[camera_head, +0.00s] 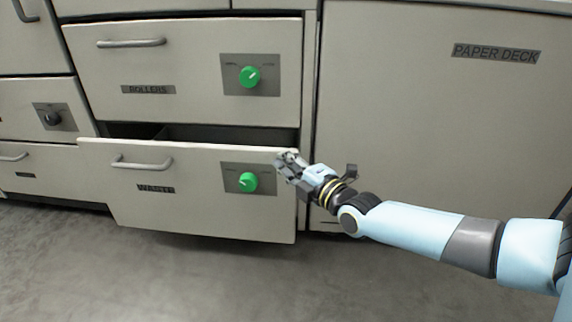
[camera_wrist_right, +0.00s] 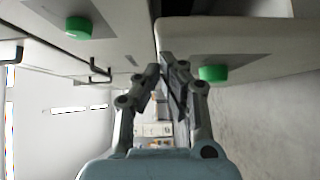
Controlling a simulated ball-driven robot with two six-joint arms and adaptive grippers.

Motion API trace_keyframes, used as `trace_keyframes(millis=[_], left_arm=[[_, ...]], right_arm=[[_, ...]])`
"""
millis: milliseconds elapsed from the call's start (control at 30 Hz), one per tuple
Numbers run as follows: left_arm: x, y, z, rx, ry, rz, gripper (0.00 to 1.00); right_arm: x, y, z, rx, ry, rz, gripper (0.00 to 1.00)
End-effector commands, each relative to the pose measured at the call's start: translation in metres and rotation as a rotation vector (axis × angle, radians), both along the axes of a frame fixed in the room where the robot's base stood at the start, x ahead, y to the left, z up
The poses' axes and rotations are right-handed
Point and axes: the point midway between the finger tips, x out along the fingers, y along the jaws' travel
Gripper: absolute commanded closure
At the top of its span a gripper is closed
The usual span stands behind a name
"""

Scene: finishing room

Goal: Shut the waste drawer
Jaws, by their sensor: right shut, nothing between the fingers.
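The waste drawer (camera_head: 205,210) stands partly open below the rollers drawer, with a dark gap above its front. It has a bar handle (camera_head: 142,164), a "WASTE" label and a green knob (camera_head: 247,182) on a grey plate. My right gripper (camera_head: 283,158) is shut and empty, close to the upper right part of the drawer front, right of the knob. Whether it touches the front I cannot tell. In the right wrist view the closed fingertips (camera_wrist_right: 168,62) lie beside a pale panel with a green knob (camera_wrist_right: 213,73). My left gripper is not in view.
The rollers drawer (camera_head: 185,75) above is shut and has its own green knob (camera_head: 249,76). The paper deck panel (camera_head: 430,110) is at the right. A smaller drawer with a dark knob (camera_head: 51,118) is at the left. The grey floor (camera_head: 120,270) in front is clear.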

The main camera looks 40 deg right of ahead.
Motion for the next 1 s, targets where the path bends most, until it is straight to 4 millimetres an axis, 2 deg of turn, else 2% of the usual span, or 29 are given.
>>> trace_keyframes(millis=[433,600,800,1000], left_arm=[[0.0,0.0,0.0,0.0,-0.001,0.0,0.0],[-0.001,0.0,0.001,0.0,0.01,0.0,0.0],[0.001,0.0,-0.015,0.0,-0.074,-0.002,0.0],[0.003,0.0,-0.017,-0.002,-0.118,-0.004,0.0]], right_arm=[[0.006,-0.006,0.001,0.0,-0.002,0.0,1.0],[0.032,-0.036,0.001,-0.004,-0.004,0.0,1.0],[0.06,-0.07,-0.002,-0.002,0.0,0.0,1.0],[0.068,-0.08,0.0,0.0,-0.001,0.0,1.0]])
